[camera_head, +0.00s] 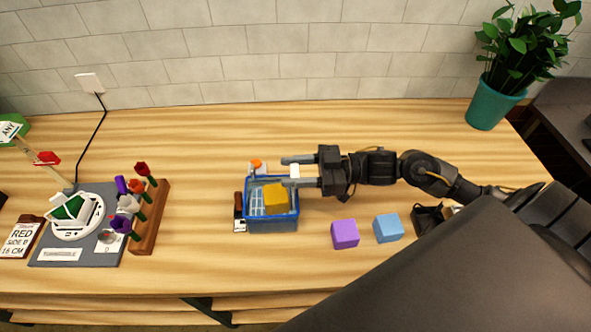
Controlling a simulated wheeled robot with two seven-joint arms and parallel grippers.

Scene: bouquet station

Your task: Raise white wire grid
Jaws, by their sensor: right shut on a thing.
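A white wire grid (256,210) shows inside a small blue bin (272,226), beside a yellow block (276,198). My right gripper (286,172) reaches in from the right over the bin's back right edge. Its two fingers stand either side of a small white piece, which looks like a raised part of the grid. The fingers and the block hide part of the grid, so whether it is clear of the bin floor cannot be told. My left gripper is out of view.
A purple block (344,234) and a blue block (388,228) lie right of the bin. A wooden rack (151,218) with several flowers and a grey mat (50,252) with a white scale are at left. A potted plant (495,100) stands back right. The back middle is clear.

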